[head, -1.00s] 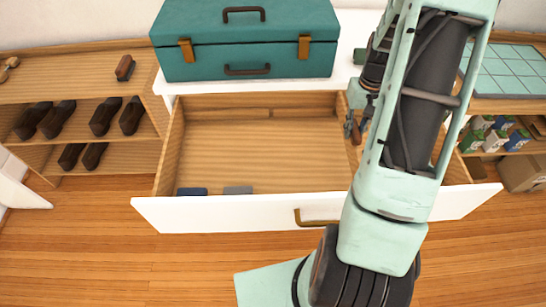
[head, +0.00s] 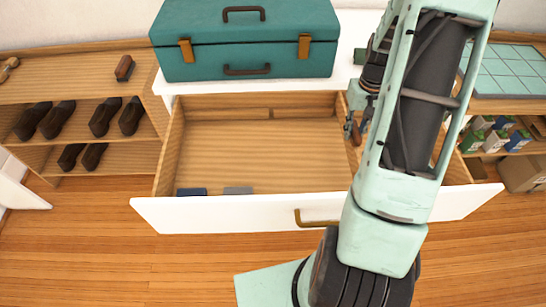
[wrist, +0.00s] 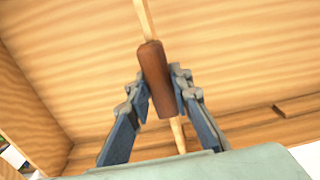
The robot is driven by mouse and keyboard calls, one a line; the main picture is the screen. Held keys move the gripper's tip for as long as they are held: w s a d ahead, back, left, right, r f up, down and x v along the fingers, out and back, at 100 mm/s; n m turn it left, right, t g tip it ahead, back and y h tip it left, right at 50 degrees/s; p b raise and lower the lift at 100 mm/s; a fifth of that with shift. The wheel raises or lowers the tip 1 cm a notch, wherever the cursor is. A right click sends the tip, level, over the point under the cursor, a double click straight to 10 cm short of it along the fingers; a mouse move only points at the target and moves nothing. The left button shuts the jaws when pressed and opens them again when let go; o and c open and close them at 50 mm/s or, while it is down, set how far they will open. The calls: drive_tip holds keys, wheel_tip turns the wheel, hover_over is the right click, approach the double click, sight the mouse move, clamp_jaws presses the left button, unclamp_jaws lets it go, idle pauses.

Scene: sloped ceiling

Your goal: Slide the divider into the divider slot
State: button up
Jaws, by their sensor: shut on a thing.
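The divider (wrist: 142,18) is a thin light-wood strip with a brown grip around its middle, seen nearly edge-on in the wrist view. My gripper (wrist: 158,82) is shut on the brown grip (wrist: 153,62), with a finger on each side. In the head view my gripper (head: 351,126) is low over the right part of the open drawer (head: 230,212); my arm hides most of the divider there. The divider slot (head: 271,113) looks like a small gap in the strip along the drawer's back wall. In the wrist view a notched strip (wrist: 293,103) lies right of the gripper, apart from the divider.
A dark blue block (head: 192,191) and a grey block (head: 238,190) lie at the drawer's front left. The rest of the visible drawer floor is clear. A teal case (head: 245,45) stands on the white top behind. Shelves with shoes (head: 103,117) stand at left.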

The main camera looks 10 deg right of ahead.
sight(347, 151)
drive_tip(key=shift+f, duration=0.25)
drive_tip(key=shift+f+b, duration=1)
drive_tip(key=shift+f, duration=0.05)
drive_tip(key=shift+f, duration=0.15)
drive_tip(key=shift+f+b, duration=0.9)
drive_tip(key=shift+f, duration=0.2)
drive_tip(key=o, duration=1)
drive_tip(key=shift+o, duration=0.2)
